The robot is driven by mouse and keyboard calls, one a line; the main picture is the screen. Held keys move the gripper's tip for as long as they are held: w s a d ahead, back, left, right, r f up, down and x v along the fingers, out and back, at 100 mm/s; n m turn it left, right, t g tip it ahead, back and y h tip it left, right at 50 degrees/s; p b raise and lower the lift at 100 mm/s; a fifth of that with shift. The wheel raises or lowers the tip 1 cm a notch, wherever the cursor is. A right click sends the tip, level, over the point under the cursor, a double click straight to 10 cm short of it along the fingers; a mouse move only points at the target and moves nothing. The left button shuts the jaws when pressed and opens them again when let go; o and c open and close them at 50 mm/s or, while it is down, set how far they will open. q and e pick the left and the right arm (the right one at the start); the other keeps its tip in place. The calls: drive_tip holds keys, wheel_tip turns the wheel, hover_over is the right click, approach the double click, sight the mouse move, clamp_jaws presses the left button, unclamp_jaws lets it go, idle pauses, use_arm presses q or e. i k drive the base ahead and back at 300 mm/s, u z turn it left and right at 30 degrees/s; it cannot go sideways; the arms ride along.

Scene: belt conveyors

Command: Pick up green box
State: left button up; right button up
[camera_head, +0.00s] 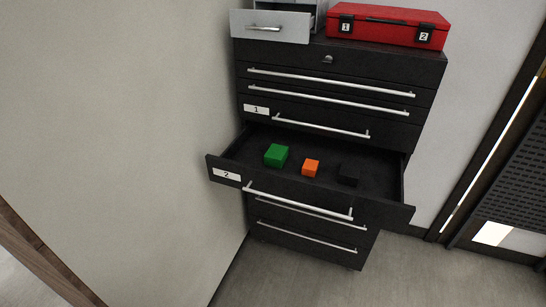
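A green box (276,155) lies in the left part of an open black drawer (226,166), whose front carries a white label with a 2. The drawer belongs to a dark cabinet standing against the wall. The box is apart from the drawer walls, with clear space around it. Neither of my grippers is in the view.
An orange box (310,168) sits right of the green one, and a black box (349,174) further right in the same drawer. A red case (388,25) and a grey unit with an open drawer (270,27) stand on the cabinet top. A wall flanks the left side.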

sight(275, 156)
drive_tip(key=u, duration=0.5)
drive_tip(key=k, duration=0.65)
drive_tip(key=i, duration=0.5)
drive_tip(key=z, duration=0.65)
drive_tip(key=i, duration=0.65)
drive_tip(key=u, duration=0.25)
